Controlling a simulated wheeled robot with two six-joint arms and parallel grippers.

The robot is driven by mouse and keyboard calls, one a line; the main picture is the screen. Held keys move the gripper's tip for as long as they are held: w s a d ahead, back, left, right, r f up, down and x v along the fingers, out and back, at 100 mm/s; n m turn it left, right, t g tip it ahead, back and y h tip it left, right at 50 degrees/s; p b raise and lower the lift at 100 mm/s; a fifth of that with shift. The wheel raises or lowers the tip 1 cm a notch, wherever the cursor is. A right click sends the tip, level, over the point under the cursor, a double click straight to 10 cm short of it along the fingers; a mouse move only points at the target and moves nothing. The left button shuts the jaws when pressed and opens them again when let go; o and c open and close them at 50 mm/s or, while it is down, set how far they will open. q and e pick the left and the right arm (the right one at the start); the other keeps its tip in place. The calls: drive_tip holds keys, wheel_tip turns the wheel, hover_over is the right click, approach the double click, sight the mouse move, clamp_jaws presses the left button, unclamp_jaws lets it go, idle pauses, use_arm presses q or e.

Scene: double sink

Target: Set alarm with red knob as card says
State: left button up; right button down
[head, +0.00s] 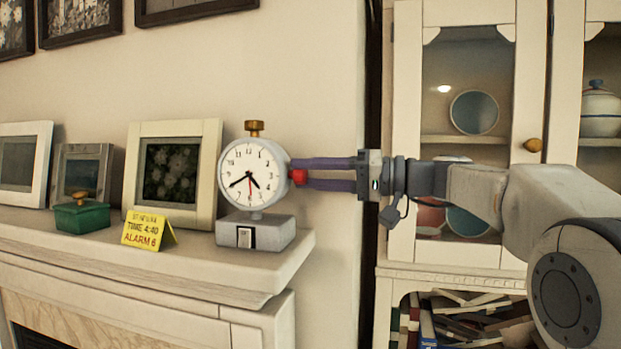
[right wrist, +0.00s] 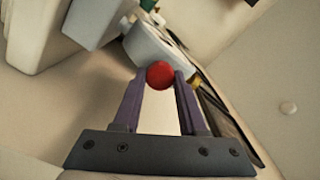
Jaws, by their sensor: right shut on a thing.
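A white-faced clock (head: 252,174) with a brass knob (head: 254,128) on top stands on a grey base (head: 256,233) at the mantel's right end. Its black hands read about 4:40, and a thin red hand points down near 6. The red knob (head: 299,176) sticks out of the clock's right side. A yellow card (head: 148,231) reads "TIME 4:40" and "ALARM 6". My right gripper (head: 305,175) is shut on the red knob; in the right wrist view the knob (right wrist: 160,74) sits between the purple fingertips. My left gripper is not in view.
The mantel shelf (head: 190,251) carries a green box (head: 82,215) and several picture frames, one (head: 172,174) close to the clock's left. A glass-door cabinet (head: 455,20) stands to the right, behind my right arm.

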drive_tip(key=shift+m, duration=0.4)
drive_tip(key=shift+c, duration=2.2)
unclamp_jaws()
drive_tip(key=shift+d, duration=0.1)
drive_tip(key=shift+s+d+f+b, duration=0.1)
drive_tip(key=shift+d+b, duration=0.2)
drive_tip(key=shift+d, duration=0.1)
drive_tip(key=b+v, duration=0.2)
drive_tip(key=v, duration=0.7)
drive_tip(key=shift+d, duration=0.25)
drive_tip(key=shift+s, duration=0.15)
